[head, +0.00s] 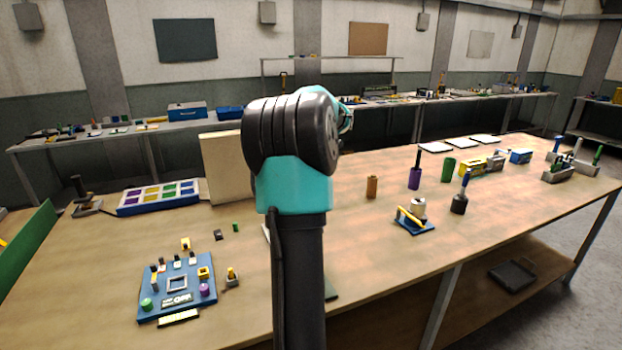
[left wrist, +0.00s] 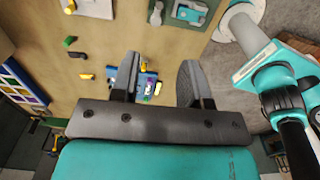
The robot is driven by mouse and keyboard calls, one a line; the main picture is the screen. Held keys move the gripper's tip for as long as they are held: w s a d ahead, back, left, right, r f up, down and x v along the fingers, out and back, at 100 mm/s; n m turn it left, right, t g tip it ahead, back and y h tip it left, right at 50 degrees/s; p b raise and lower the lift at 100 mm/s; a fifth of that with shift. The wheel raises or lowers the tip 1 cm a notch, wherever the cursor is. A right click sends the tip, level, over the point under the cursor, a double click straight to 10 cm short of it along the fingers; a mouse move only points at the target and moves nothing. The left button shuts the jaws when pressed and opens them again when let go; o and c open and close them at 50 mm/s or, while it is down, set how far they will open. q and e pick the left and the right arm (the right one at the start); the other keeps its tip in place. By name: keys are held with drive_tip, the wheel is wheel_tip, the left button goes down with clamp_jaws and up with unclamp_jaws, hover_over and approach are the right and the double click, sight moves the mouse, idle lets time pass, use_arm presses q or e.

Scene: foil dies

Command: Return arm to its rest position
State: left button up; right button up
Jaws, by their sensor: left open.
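My left arm stands in the middle of the head view, with a teal link and a large black joint over the front of the bench. Its gripper is largely hidden behind that joint in the head view. In the left wrist view my left gripper (left wrist: 160,82) has its two dark fingers wide apart. Small blue, yellow and purple items (left wrist: 148,86) show between the fingers, beyond them and too small to make out. I see nothing gripped. My right gripper is not in view.
The bench's front right is bare.

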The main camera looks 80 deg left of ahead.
use_arm(q)
drive_tip(key=w+d+f+m, duration=0.3)
drive_tip(key=w+f+m, duration=0.1)
drive_tip(key=w+f, duration=0.3)
drive_tip(key=w+d+f+m+t, duration=0.1)
drive_tip(key=w+d+f+m, duration=0.3)
drive_tip(key=w+f, duration=0.4)
drive_tip(key=w+d+f+m+t+h, duration=0.1)
drive_tip(key=w+d+f+m, duration=0.3)
drive_tip(key=w+f, duration=0.4)
drive_tip(key=shift+w+d, duration=0.1)
drive_tip(key=shift+w, duration=0.2)
drive_tip(key=w+d+f+m+h, duration=0.1)
drive_tip(key=w+d+f+m, duration=0.3)
drive_tip(key=d+f+m, duration=0.5)
drive_tip(key=w+d+f+m+h, duration=0.15)
drive_tip(key=w+d+f, duration=0.4)
drive_tip(key=d, duration=0.75)
drive_tip(key=s+d+f+m, duration=0.3)
drive_tip(key=s+d+m, duration=0.1)
drive_tip(key=d, duration=0.3)
drive_tip(key=s+d+f+m, duration=0.4)
drive_tip(key=s+d+m, duration=0.1)
drive_tip(key=d, duration=0.3)
drive_tip(key=s+d+f+m+g, duration=0.1)
drive_tip(key=s+d+f+m, duration=0.3)
drive_tip(key=d, duration=0.4)
drive_tip(key=shift+s, duration=0.85)
drive_tip(key=shift+d+m, duration=0.1)
drive_tip(key=shift+m, duration=0.15)
